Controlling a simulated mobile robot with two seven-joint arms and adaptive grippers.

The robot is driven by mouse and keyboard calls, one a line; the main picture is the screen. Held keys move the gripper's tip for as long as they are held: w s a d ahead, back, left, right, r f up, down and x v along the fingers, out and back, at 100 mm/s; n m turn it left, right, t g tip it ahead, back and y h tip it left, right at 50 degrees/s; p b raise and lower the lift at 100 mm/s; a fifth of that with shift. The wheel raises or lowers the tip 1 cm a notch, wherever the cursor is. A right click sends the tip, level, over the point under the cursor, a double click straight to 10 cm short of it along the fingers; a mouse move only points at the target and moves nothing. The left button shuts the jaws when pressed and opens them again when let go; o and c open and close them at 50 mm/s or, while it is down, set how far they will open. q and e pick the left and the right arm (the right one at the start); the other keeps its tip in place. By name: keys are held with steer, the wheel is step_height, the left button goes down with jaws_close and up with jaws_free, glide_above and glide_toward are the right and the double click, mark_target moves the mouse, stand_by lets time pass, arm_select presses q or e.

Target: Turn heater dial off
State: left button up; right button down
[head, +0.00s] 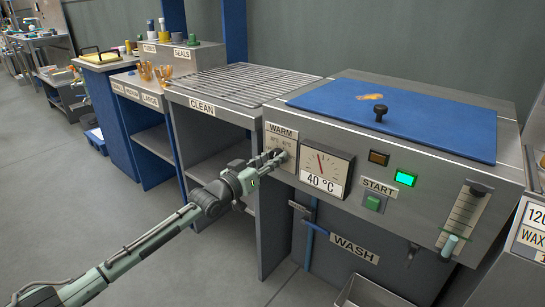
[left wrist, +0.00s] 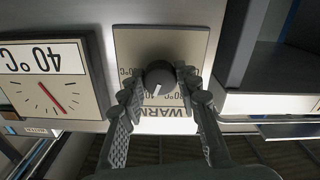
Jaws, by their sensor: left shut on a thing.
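The heater dial (left wrist: 159,78) is a dark round knob with a white pointer line, set on the plate marked WARM (head: 281,136) on the machine's front panel. My left gripper (head: 275,157) reaches the plate and mostly hides the knob in the head view. In the left wrist view the fingers of my left gripper (left wrist: 158,83) are closed around the knob, one on each side. The wrist picture is upside down, and the fingers cover part of the plate's markings. My right gripper is not in view.
A gauge (head: 326,171) reading 40 °C sits beside the plate. A green lit lamp (head: 405,178), a START button (head: 373,203) and a lever (head: 449,245) are further right. The blue lid (head: 420,120) is on top. Open floor (head: 60,190) lies at left.

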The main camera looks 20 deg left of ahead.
arm_select(q)
steer(key=shift+n+p, duration=0.8)
steer(key=shift+n, duration=10.3)
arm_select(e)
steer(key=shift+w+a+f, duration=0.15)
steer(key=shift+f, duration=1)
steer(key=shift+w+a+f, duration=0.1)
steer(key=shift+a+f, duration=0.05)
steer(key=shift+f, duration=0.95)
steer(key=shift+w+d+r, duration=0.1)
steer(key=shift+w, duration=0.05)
